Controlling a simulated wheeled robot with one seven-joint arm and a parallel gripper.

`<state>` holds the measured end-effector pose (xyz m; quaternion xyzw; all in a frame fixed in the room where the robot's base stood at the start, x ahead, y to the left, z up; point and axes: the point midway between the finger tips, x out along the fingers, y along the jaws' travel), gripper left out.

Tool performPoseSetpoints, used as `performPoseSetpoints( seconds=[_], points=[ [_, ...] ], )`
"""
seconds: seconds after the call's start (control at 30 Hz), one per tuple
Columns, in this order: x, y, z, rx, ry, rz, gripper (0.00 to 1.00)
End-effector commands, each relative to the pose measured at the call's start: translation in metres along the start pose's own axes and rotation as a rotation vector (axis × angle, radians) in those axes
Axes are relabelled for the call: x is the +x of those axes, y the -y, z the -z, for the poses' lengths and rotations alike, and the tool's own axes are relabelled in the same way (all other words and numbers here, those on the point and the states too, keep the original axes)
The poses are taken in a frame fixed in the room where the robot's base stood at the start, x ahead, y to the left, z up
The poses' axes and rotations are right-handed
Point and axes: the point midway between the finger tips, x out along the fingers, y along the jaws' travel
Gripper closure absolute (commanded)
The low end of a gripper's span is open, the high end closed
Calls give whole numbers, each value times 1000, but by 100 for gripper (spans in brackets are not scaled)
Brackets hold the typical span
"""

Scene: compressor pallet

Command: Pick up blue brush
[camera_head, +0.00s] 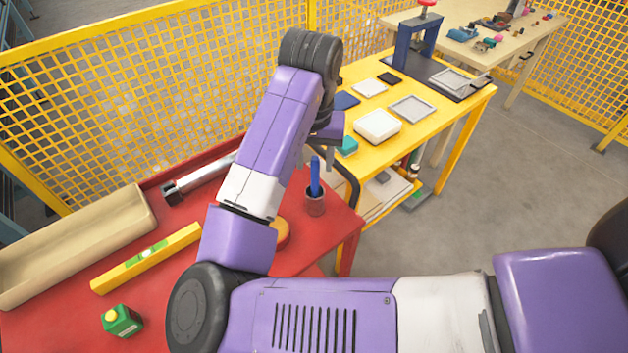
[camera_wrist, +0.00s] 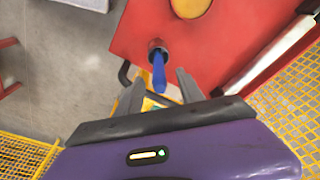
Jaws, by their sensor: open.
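My gripper (camera_head: 325,160) hangs above and close to the brush in the head view. In the wrist view my gripper (camera_wrist: 158,78) is open, with one finger on each side of the brush's upper part. I cannot tell whether either finger touches it.
A yellow level (camera_head: 147,258), a green tape measure (camera_head: 122,321), a beige tray (camera_head: 75,245) and a metal bar tool (camera_head: 205,177) lie on the red table. An orange round thing (camera_head: 282,233) is near the cup. A yellow table (camera_head: 385,150) stands behind, with yellow mesh fencing (camera_head: 150,85).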

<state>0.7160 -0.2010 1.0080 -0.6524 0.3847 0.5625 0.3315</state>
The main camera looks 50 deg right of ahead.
Motion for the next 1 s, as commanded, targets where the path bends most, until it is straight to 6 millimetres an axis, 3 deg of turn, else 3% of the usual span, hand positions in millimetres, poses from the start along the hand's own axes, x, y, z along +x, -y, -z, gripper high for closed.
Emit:
performPoseSetpoints(
  seconds=[0.33, 0.67, 0.9, 1.0],
  points=[
    [44, -1, 0, -1, 0, -1, 55],
    [51, 0, 1, 0, -2, 0, 55],
    [51, 0, 1, 0, -2, 0, 100],
    [51, 0, 1, 0, -2, 0, 100]
  ],
)
